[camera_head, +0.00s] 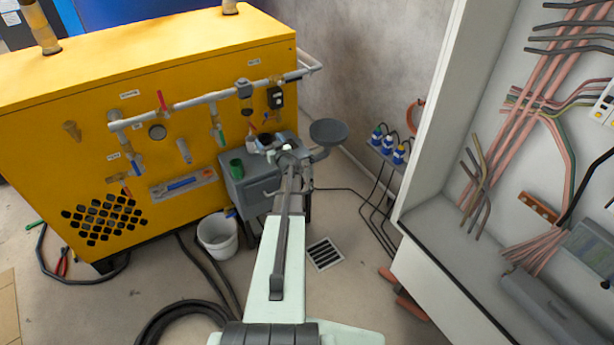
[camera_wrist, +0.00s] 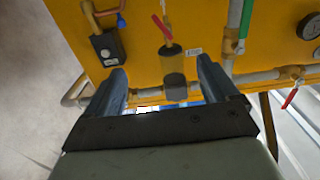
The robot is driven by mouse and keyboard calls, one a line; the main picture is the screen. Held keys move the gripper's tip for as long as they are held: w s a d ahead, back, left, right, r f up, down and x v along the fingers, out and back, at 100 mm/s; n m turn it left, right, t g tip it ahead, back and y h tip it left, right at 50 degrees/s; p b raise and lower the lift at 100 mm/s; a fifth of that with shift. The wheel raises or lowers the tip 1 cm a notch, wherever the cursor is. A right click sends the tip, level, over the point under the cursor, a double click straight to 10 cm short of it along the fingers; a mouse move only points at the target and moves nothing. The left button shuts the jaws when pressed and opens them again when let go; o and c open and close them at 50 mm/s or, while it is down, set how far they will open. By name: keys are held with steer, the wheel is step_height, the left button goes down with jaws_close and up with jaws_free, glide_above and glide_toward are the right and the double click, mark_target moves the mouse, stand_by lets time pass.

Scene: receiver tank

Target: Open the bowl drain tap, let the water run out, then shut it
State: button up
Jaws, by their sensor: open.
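The clear filter bowl (camera_head: 247,109) hangs under its dark head (camera_head: 244,88) on the pipe along the yellow machine's front. In the wrist view the picture is turned over, and the bowl (camera_wrist: 172,61) shows between my fingers with its drain tap (camera_wrist: 163,27) beyond it. The tap has a red lever lying at a slant; I cannot tell if it is open or shut. My gripper (camera_head: 273,144) is open and empty, below and in front of the bowl. Its two fingers (camera_wrist: 160,67) stand wide apart, touching nothing that I can see.
A black device (camera_wrist: 107,46) sits beside the bowl. A green-lever valve (camera_head: 218,131) hangs on its other side. A grey box (camera_head: 258,188) with a green cup (camera_head: 237,169) stands below. A white bucket (camera_head: 217,236) and hoses are on the floor. An open cabinet (camera_head: 440,240) is at right.

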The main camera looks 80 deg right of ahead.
steer(key=s+d+f+m+g, duration=0.1)
steer(key=s+d+f+g, duration=0.2)
steer(key=s+f+g, duration=0.45)
steer(key=s+a+f+m+g+y, duration=0.2)
steer(key=s+a+f+g, duration=0.2)
steer(key=s, duration=0.5)
steer(key=shift+a+f+m+g+y, duration=0.2)
steer(key=shift+a+m+g+y, duration=0.15)
steer(key=shift+a+g, duration=0.65)
